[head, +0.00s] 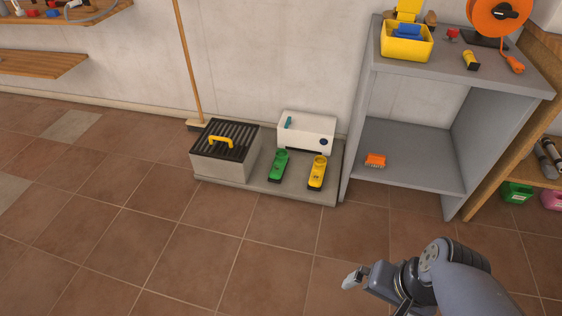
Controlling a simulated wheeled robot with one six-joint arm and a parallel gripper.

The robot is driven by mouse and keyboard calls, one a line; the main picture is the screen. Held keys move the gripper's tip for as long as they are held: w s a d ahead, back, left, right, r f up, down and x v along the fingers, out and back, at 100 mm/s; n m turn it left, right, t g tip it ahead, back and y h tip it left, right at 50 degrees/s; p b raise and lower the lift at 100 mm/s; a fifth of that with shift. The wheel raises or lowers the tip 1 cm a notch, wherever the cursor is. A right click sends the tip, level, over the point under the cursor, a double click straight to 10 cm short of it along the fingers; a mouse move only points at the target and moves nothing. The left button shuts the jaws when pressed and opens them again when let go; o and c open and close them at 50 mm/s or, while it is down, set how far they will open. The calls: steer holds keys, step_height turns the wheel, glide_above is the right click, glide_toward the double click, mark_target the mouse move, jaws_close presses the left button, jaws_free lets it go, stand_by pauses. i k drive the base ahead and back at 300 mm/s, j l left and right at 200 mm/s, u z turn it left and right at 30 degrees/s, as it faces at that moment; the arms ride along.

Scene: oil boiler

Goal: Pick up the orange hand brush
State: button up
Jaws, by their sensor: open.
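The orange hand brush (375,160) is small and lies on the lower shelf of the grey open cabinet (361,95), near that shelf's left front part. My gripper (352,281) is at the lower right of the head view, in front of the cabinet and well apart from the brush. It is open, and nothing shows between its fingers. The fingers point to the left and are partly hidden by their angle.
A low grey platform (262,184) left of the cabinet bears a grilled box (222,160), a white unit (305,131), and green (279,165) and yellow (317,172) pedal-like items. A yellow bin (406,47) and orange reel (497,18) stand on the cabinet top. The tiled floor in front is clear.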

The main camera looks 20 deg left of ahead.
mark_target(377, 160)
steer(key=i, duration=0.75)
steer(key=i+l+u, duration=0.1)
steer(key=i, duration=0.6)
